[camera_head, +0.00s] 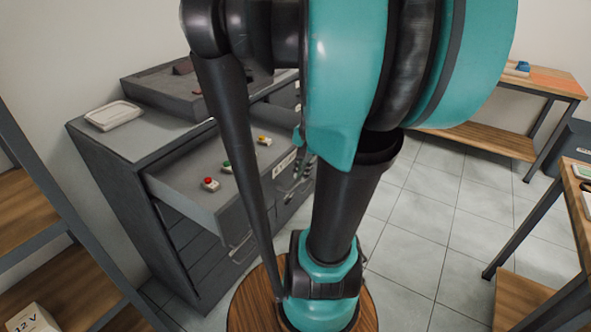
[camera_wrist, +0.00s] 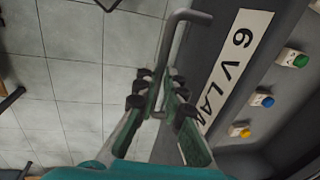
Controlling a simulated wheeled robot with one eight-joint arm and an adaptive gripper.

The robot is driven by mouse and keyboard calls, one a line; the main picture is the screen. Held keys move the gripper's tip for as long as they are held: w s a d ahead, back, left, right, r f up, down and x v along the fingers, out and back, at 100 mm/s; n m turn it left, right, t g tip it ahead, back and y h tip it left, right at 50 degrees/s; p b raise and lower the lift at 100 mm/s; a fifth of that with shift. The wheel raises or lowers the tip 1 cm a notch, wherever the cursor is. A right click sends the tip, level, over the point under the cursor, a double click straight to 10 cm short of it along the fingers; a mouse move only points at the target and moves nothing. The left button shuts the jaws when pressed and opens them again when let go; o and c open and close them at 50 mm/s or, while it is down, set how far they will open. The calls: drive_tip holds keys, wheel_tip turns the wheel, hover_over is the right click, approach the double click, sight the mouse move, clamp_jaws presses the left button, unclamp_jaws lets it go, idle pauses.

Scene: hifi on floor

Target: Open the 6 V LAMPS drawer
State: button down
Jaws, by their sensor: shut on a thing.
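The 6 V LAMPS drawer (camera_head: 232,220) stands pulled out of the grey cabinet in the head view, with its inside showing. Small lamps with red (camera_head: 210,183), green (camera_head: 227,167) and yellow (camera_head: 264,140) caps are in it. In the wrist view, the white label (camera_wrist: 237,60) reads "6 V LA", with its end hidden behind a finger. My gripper (camera_wrist: 158,95) is shut on the bent metal drawer handle (camera_wrist: 187,17) beside the label. My arm hides part of the drawer front in the head view.
The grey cabinet (camera_head: 115,178) has a white box (camera_head: 113,115) and a dark tray on top. A wooden shelf rack (camera_head: 30,215) stands close at the left. Wooden tables (camera_head: 540,82) stand at the right. Tiled floor (camera_head: 425,225) is clear between them.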

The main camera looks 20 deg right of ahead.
idle(0.3)
drive_tip(key=c, duration=1.6)
unclamp_jaws()
wheel_tip(320, 180, up, 12)
drive_tip(key=s+d, duration=0.1)
drive_tip(key=s, duration=0.1)
drive_tip(key=shift+d, duration=0.15)
drive_tip(key=shift+w+f, duration=0.1)
